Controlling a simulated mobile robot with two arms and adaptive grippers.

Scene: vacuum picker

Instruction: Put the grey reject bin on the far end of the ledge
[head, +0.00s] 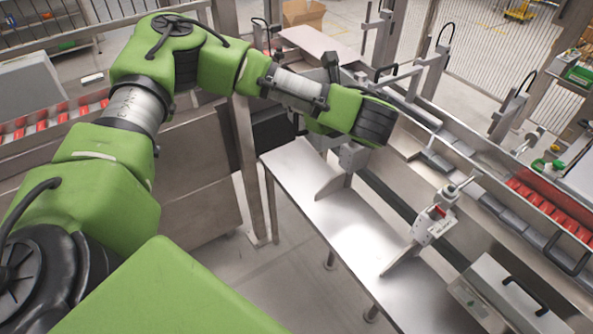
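The ledge (325,226) is a long, bare metal shelf running from the middle of the head view to the lower right. A dark grey box-like thing (272,131) shows beside the ledge's far left corner, partly behind my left arm. It may be the reject bin, but I cannot tell for sure. My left arm reaches in over the far end of the ledge. Its wrist hides most of the gripper, so I cannot see the fingers or whether they touch the dark box. My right gripper is out of view.
Grey brackets stand along the ledge's back side, one carrying a small device (434,222). A metal box with a black handle (508,296) is at the lower right. A conveyor with red items (555,210) runs behind. The ledge's middle top is clear.

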